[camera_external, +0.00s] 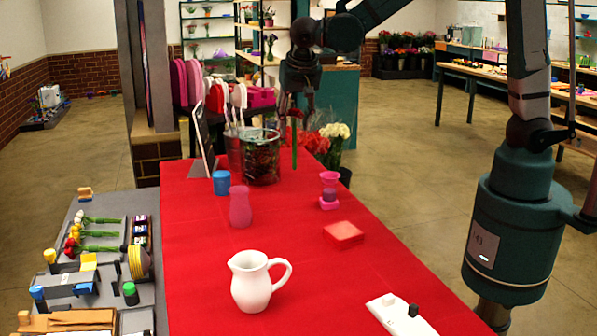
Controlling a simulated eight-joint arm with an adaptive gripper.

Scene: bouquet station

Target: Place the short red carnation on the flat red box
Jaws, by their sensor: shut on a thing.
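My gripper (292,106) is above the far part of the red-covered table. It is shut on the red carnation (294,140), which hangs below it, roughly upright, with its narrow green stem pointing down. The fingers are small and partly blurred in this view. The flat red box (343,234) lies on the right side of the table, nearer the camera than the carnation. Its top looks bare. The gripper and carnation are apart from the box, behind it and to its left.
A glass container with stems (262,158), a blue cup (221,183) and a pink vase (240,207) stand left. A pink stacked piece (328,190) stands behind the box. A white pitcher (252,280) is in front. The red tabletop (290,215) is clear left of the box.

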